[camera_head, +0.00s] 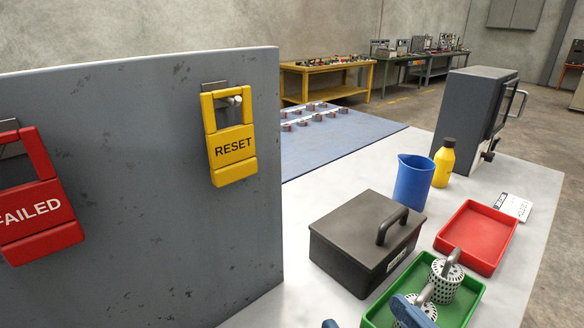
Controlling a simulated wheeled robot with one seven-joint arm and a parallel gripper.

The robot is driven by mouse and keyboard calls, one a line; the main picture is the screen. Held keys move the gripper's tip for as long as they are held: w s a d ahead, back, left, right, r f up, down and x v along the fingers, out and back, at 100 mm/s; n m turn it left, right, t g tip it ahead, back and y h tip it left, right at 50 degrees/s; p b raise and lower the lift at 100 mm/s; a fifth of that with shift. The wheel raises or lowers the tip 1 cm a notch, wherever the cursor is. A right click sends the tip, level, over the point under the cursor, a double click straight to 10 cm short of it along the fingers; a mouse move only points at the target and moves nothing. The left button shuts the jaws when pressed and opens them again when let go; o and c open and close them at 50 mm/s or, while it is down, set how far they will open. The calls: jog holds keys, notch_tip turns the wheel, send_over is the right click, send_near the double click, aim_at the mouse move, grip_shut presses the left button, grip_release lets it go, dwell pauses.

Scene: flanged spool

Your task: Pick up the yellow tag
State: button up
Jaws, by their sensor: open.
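The yellow tag (233,146), marked RESET, hangs upright by its open loop on a small pale peg (235,101) on the grey panel (130,200). The tag tilts slightly in the picture. Two blue fingertips of my gripper (370,318) show at the bottom edge, set apart. My gripper is open, low and to the right of the tag, well away from it. Most of my gripper is below the picture.
A red FAILED tag (36,205) hangs at the left. A dark handled box (355,250), a green tray (463,308) with perforated baskets, a red tray (472,236), a blue jug (413,184) and a yellow bottle (443,162) stand on the table. The panel front is otherwise clear.

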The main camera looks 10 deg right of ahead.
jog(key=w+a+r+n+y+p, duration=0.1)
jog(key=w+a+r+n+y, duration=0.1)
jog(key=w+a+r, duration=0.45)
jog(key=n+g+y+p, duration=0.1)
jog(key=n+y+p, duration=0.1)
jog(key=n+y, duration=0.1)
send_near(233, 143)
jog(key=w, duration=0.1)
jog(key=b+x, duration=0.2)
jog(key=x, duration=0.1)
jog(key=shift+w+a, duration=0.25)
jog(key=shift+a, duration=0.05)
jog(key=x, duration=0.3)
jog(key=shift+w+a+r+p, duration=0.1)
jog(key=shift+a+p, duration=0.15)
jog(key=shift+p, duration=0.15)
jog(key=shift+w+a, duration=0.25)
jog(key=shift+w, duration=0.15)
jog(key=c, duration=1.1)
jog(key=shift+c, duration=0.2)
